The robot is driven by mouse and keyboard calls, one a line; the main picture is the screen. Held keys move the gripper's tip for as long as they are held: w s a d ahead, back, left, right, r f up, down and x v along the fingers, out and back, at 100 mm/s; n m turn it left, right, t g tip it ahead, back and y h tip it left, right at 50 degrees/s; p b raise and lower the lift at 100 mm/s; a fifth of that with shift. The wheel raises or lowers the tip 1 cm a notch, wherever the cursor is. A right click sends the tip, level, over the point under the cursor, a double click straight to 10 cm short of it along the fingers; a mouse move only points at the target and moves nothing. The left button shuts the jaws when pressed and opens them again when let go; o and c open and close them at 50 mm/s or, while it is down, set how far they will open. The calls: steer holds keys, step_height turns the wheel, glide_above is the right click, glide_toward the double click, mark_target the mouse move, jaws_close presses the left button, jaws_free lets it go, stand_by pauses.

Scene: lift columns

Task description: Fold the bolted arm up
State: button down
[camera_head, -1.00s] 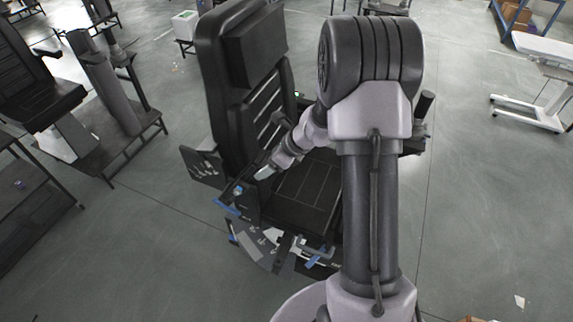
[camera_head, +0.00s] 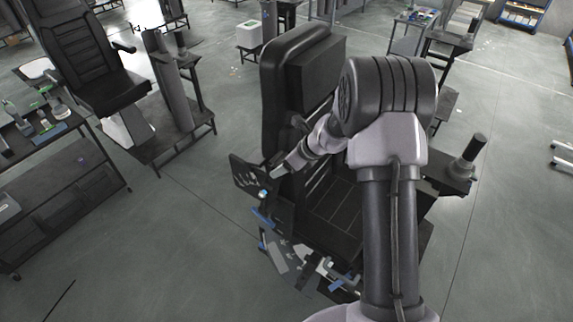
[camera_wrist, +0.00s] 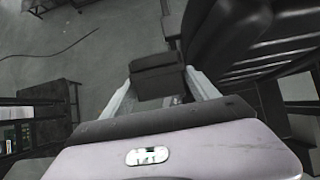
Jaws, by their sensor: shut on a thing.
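A black reclining chair stands in front of me, with a tall backrest (camera_head: 285,85) and a dark seat (camera_head: 332,208). My gripper (camera_head: 276,173) is at the chair's left side, beside the backrest and above the blue-marked parts. In the wrist view my gripper (camera_wrist: 160,80) has its two pale fingers on either side of a dark block-like part (camera_wrist: 157,63), shut on it. This part appears to be the bolted arm; its joint and bolt cannot be made out. My own arm hides part of the seat and the chair's right side.
A dark panel with pale marks (camera_head: 248,177) juts out left of the chair. A platform with a dark post (camera_head: 468,160) stands at its right. A second chair (camera_head: 75,60) and a tool-laden bench (camera_head: 75,170) are at the left. Floor between is clear.

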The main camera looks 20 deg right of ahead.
steer(key=shift+r, duration=0.1)
steer(key=shift+c, duration=2.2)
jaws_free()
steer(key=shift+s+d, duration=0.1)
steer(key=v, duration=1.7)
steer(key=shift+s+r, duration=0.1)
steer(key=shift+r, duration=0.05)
